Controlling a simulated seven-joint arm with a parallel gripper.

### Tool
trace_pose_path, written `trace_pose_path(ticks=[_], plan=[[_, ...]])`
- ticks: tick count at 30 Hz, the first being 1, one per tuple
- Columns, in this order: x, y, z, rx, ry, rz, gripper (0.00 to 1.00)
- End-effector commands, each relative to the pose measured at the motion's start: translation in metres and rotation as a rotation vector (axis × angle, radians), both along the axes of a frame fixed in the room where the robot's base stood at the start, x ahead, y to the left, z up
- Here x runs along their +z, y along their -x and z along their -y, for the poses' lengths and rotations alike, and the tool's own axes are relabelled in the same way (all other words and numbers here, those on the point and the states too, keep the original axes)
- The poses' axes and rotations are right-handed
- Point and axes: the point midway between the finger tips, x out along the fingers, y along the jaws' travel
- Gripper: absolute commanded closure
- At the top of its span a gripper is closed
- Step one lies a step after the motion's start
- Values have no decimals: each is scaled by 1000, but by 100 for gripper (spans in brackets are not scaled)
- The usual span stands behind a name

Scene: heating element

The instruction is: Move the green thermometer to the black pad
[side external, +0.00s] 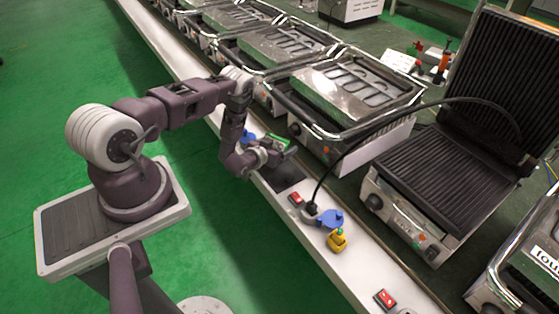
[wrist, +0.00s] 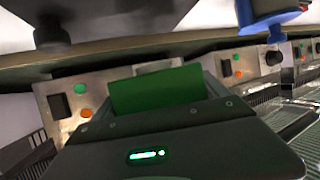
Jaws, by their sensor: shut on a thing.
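The green thermometer (side external: 279,141) is at my gripper (side external: 277,150) in the side view, above the white bench. In the wrist view its green body (wrist: 158,91) rises beyond the dark housing of my gripper (wrist: 165,110). My gripper is shut on it, though the fingertip contact is hard to make out. The black pad (side external: 287,177) lies on the white bench, just below and to the right of my gripper in the side view; part of it is hidden by the gripper and wrist. The thermometer appears apart from the pad, above it.
A blue item (side external: 248,136) sits behind my wrist. A red switch (side external: 296,198), a blue item (side external: 331,218) and a yellow item (side external: 337,241) stand farther along the bench (side external: 362,288). Contact grills (side external: 345,93) line the right side; an open one (side external: 450,170) has a black cable across it.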

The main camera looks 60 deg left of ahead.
Motion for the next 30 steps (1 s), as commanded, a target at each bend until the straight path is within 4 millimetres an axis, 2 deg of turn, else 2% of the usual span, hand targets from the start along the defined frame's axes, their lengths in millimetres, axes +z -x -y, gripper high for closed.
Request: trace_pose_path(ticks=[6,9,18,19,21,30], plan=[[-42,0,1,-3,0,0,71],[-55,-1,1,-3,0,1,71],[-58,-1,1,-2,-1,1,71],[-59,-1,1,-2,0,0,13],[-58,-1,1,-2,0,0,0],[-56,3,2,-2,1,-2,0]])
